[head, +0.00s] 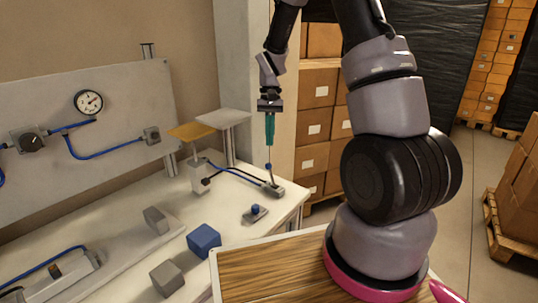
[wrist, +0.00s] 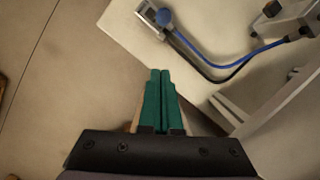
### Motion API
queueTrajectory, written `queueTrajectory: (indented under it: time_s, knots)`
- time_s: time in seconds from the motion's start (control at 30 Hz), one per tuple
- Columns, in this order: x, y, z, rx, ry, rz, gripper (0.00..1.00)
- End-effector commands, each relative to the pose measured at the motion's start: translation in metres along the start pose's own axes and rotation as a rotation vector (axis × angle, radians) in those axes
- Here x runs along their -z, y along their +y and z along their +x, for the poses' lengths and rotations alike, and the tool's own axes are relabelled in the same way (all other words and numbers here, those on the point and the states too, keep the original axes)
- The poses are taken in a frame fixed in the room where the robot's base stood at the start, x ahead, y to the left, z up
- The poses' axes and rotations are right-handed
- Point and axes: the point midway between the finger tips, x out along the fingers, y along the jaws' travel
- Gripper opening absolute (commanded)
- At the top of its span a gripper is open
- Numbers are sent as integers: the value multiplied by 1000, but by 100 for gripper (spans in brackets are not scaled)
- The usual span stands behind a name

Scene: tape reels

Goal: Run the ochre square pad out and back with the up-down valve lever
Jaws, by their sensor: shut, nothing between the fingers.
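The ochre square pad (head: 192,131) sits flat on top of a small white upright unit (head: 200,180) on the bench. The valve lever (head: 268,168) stands up from a small grey valve body (head: 274,190) near the bench's right corner; its blue knob (wrist: 165,17) shows at the top of the wrist view. My gripper (head: 270,144) has teal fingers pointing down, above the lever in the head view. In the wrist view the fingers (wrist: 160,72) are pressed together, empty and apart from the knob.
A pale grey square plate (head: 222,117) on a post stands just behind the ochre pad. A blue hose (head: 232,172) runs from the unit to the valve. A blue-topped button (head: 255,209), a blue cube (head: 204,239) and grey blocks (head: 166,278) lie on the bench. A gauge panel (head: 115,100) stands behind.

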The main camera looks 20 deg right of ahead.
Motion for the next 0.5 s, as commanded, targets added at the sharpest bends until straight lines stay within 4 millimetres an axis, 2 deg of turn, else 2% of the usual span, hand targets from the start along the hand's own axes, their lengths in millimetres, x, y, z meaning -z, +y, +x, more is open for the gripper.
queueTrajectory:
  time_s: [0.03, 0.17, 0.33, 0.5]
  knots:
    - [-1, 0, 12, -2, -5, -1, 0]
    - [-1, 0, 39, -2, -4, -1, 0]
    - [-25, 0, 44, 0, 0, -2, 0]
    - [-37, 0, 47, 1, 1, -1, 0]
